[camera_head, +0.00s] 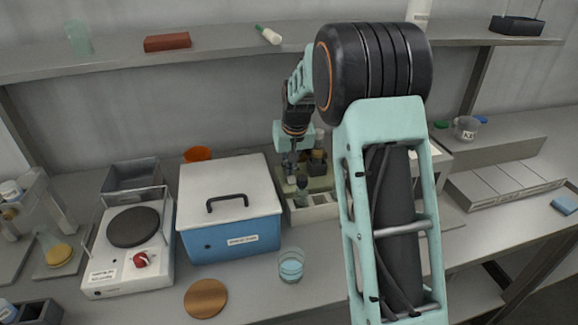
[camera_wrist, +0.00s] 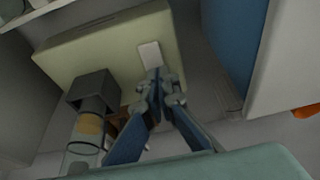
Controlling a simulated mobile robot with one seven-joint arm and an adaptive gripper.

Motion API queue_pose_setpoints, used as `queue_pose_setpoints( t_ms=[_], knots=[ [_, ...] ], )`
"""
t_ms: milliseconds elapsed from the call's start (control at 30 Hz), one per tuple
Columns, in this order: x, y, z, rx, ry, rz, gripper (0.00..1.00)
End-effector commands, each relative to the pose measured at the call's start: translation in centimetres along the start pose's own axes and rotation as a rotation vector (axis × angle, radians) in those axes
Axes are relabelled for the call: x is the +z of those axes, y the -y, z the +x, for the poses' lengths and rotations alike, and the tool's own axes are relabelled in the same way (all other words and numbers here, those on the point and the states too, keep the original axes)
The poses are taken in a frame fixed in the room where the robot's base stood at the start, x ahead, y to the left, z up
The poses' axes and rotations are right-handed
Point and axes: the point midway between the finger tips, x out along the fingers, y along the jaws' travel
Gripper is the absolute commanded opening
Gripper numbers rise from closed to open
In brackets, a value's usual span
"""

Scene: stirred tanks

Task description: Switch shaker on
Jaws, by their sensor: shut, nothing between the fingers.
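A pale green box (camera_wrist: 90,50), which looks like the shaker, fills the upper left of the wrist view. A small white plate (camera_wrist: 150,54), perhaps its switch, is on its face. My gripper (camera_wrist: 158,78) is shut and empty, its tips at the lower edge of the white plate; I cannot tell if they touch. A dark square holder (camera_wrist: 93,90) with a vessel sits left of the tips. In the head view my gripper (camera_head: 291,179) points down over the pale green unit (camera_head: 320,184), partly hidden by my arm and small bottles.
A blue box with a white lid (camera_head: 228,190) stands close on the left. A hotplate with a red knob (camera_head: 142,259) is farther left. A glass beaker (camera_head: 291,265) and a round wooden disc (camera_head: 205,298) are in front. A shelf (camera_head: 220,56) runs above.

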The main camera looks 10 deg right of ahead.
Motion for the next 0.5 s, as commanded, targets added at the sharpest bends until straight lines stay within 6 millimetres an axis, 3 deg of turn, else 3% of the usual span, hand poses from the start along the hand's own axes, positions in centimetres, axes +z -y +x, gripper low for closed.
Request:
queue_pose_setpoints(
  t_ms=[500],
  knots=[
    [0.04, 0.02, 0.65, 0.000, 0.074, 0.000, 0.00]
  ],
)
